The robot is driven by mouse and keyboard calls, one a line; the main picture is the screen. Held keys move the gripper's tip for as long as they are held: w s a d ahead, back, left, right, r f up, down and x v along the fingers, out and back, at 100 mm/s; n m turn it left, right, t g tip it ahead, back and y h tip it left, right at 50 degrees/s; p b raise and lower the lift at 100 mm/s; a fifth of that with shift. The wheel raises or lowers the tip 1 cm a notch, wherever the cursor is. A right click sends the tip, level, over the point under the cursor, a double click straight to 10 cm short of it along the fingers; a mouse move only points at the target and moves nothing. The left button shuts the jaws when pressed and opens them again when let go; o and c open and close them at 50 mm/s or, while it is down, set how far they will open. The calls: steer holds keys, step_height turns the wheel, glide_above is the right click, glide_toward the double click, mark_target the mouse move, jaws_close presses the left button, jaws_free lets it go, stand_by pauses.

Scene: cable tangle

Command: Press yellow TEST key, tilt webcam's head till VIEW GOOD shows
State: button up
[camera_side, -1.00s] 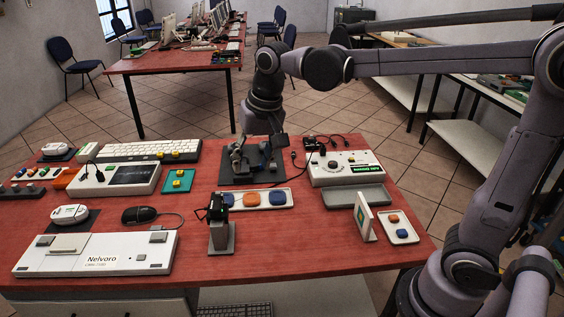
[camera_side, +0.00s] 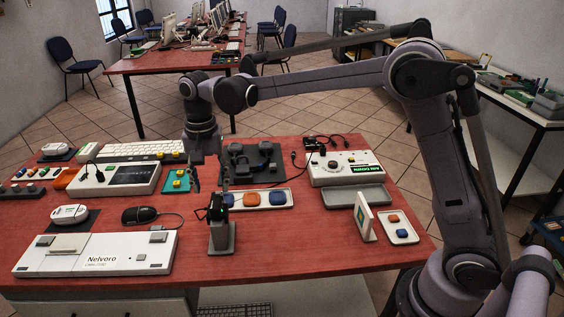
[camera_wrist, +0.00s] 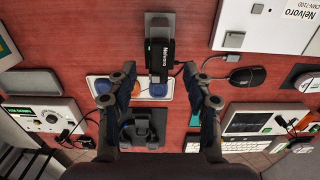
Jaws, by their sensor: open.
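The black webcam (camera_side: 216,207) sits on a grey stand (camera_side: 222,238) at the front middle of the table. In the wrist view its head (camera_wrist: 160,60) carries a white Nelvoro label. My gripper (camera_side: 209,182) is open and empty, just behind the webcam; in the wrist view its two fingers (camera_wrist: 158,88) are spread below the webcam head, one on each side. A teal pad with yellow keys (camera_side: 176,180) lies left of my gripper, but no TEST label is readable. A white box (camera_side: 345,167) at the right has a green lit strip with text too small to read surely.
A white tray (camera_side: 240,206) with blue and orange keys lies right behind the webcam. A dark mat with a black holder (camera_side: 252,160) is farther back. A white Nelvoro unit (camera_side: 95,254) and a mouse (camera_side: 138,215) lie to the left. A small upright card (camera_side: 364,217) stands right.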

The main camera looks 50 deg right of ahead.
mark_target(215, 207)
steer(key=shift+f, duration=3.6)
